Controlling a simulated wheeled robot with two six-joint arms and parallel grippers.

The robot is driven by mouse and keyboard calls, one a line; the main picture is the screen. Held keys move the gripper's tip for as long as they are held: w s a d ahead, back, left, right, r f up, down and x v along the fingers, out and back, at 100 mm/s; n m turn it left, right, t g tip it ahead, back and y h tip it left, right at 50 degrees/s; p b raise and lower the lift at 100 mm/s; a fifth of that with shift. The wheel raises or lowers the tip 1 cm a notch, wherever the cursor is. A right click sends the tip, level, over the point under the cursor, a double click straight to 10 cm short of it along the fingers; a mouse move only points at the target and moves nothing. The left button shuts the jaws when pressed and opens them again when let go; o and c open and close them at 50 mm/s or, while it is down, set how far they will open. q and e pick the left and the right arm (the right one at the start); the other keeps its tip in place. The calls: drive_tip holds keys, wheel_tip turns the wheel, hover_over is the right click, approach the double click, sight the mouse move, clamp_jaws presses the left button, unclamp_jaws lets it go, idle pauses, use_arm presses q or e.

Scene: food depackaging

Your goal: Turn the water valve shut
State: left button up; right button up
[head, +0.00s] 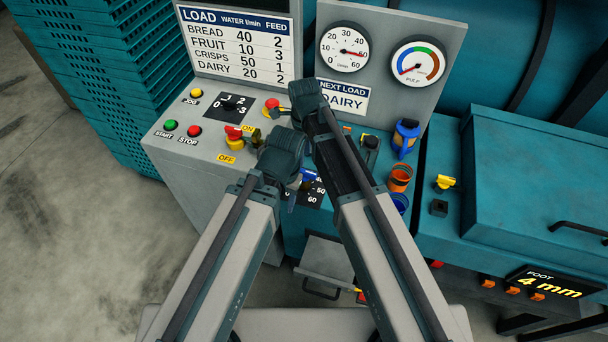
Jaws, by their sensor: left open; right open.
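The water valve shows as a blue handle (308,176) on a dark scale plate (312,198) marked with numbers including 40 and 60. It is partly hidden by my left arm, so its exact angle is hard to read. My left gripper (283,148) is open, above and up-left of the valve, close to the yellow-marked switch. My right gripper (307,98) is open, higher in the picture, in front of the board. Both grippers are seen from behind and their fingertips are mostly hidden. The l/min gauge (344,47) has its red needle pointing right, towards the high end.
The panel carries a red-and-yellow ON/OFF switch (234,140), a rotary selector (232,106), START (170,125) and STOP (194,131) buttons. A teal lidded box (540,170) fills the right.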

sight(304, 170)
wheel_tip(304, 170, down, 8)
drive_tip(key=b, duration=0.6)
drive_tip(key=shift+r+b, duration=0.1)
drive_tip(key=shift+b, duration=0.25)
drive_tip(key=shift+c, duration=0.3)
clamp_jaws()
